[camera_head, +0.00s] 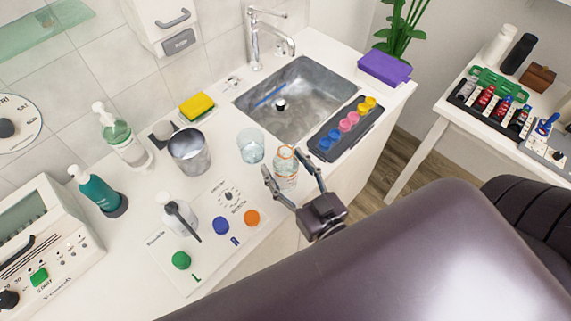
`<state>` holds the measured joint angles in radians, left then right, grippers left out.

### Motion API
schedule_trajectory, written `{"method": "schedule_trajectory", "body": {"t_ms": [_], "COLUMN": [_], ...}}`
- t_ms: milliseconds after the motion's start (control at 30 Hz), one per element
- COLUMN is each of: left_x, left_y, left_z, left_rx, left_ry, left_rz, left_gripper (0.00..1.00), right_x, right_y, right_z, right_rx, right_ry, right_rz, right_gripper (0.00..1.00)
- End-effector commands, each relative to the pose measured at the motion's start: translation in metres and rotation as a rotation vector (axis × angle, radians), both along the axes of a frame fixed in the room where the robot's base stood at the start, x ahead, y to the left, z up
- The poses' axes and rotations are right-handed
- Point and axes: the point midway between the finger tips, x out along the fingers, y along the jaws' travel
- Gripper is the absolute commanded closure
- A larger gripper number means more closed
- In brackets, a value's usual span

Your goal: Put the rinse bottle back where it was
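A small clear bottle with an orange rim and a pale label (286,168), which I take for the rinse bottle, stands upright near the counter's front edge, right of a clear glass (251,146). My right gripper (282,161) reaches it from the front, one finger on each side. The fingers are spread wider than the bottle, with a gap showing at the left finger; contact at the right finger is unclear. My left gripper is not in view.
Left stand a metal cup (189,152), a white bottle (178,214) and pump bottles (97,190). A marked panel (210,250) with colored buttons lies in front. The lower right is hidden.

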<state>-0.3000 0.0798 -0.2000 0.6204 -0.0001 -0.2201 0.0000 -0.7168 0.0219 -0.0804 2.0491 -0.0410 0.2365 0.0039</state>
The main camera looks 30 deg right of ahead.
Motion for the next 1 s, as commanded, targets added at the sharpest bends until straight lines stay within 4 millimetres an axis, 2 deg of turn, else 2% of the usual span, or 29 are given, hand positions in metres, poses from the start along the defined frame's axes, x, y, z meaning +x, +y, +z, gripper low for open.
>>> {"method": "schedule_trajectory", "body": {"t_ms": [300,367,467,800,1000], "left_x": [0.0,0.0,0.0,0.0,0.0], "left_y": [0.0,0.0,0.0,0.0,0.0], "left_z": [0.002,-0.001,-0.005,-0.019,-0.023], "left_rx": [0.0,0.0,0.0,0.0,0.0], "left_ry": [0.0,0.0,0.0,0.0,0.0], "left_rz": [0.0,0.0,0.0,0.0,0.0], "left_gripper": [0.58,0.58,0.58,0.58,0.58], "right_x": [0.0,-0.006,-0.02,-0.084,-0.11], "right_y": [0.0,0.0,-0.002,-0.007,-0.009], "right_z": [0.005,0.002,0.0,0.0,0.001], "right_rx": [0.0,0.0,0.0,-0.001,-0.001], "right_ry": [-0.001,0.002,0.005,0.005,0.003], "right_rz": [0.0,0.0,0.0,0.001,0.001], "right_gripper": [0.42,0.42,0.42,0.42,0.42]}}
